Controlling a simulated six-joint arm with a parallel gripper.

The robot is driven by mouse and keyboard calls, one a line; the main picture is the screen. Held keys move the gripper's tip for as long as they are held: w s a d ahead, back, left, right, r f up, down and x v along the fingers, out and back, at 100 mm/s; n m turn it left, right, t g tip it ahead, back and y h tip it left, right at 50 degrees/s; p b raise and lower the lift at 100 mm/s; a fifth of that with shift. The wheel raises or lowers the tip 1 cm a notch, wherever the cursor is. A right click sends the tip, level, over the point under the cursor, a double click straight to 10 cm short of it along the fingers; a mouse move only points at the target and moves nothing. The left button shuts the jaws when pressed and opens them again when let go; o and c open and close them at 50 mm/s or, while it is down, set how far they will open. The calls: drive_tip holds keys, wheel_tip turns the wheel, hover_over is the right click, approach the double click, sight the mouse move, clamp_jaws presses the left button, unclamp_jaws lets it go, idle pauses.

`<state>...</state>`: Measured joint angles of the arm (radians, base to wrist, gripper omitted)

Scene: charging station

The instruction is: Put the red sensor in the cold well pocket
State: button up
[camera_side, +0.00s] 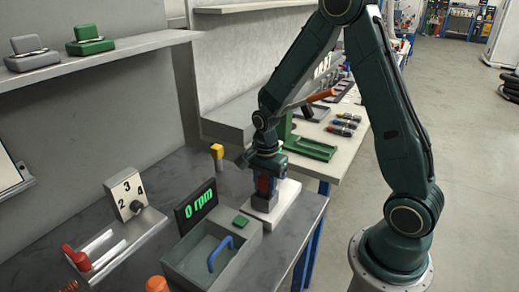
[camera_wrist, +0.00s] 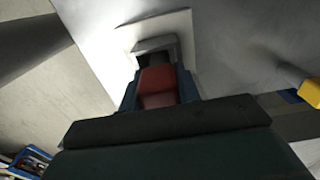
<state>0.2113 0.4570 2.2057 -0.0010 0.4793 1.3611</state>
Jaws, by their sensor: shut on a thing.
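My gripper (camera_side: 266,184) points down and is shut on the red sensor (camera_side: 263,184). In the wrist view the red sensor (camera_wrist: 158,84) shows between the dark fingers. Directly below it a small grey block (camera_side: 263,203) stands on a white plate (camera_side: 287,205). The block (camera_wrist: 168,42) also shows in the wrist view, with a dark area beside the sensor's far end that looks like its pocket. The sensor's lower end is at or just above the block; I cannot tell whether it is inside.
A yellow-topped post (camera_side: 217,151) stands just left of my gripper. In front are a display reading 0 rpm (camera_side: 196,206) and a grey bin (camera_side: 180,268) with a blue handle (camera_side: 220,254). Some dark bench top is clear.

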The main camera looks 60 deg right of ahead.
drive_tip(key=shift+f, duration=0.3)
drive_tip(key=shift+s+f, duration=0.15)
drive_tip(key=shift+f, duration=0.15)
drive_tip(key=o, duration=1)
wheel_tip(320, 180, up, 13)
drive_tip(key=shift+r, duration=0.2)
idle(0.5)
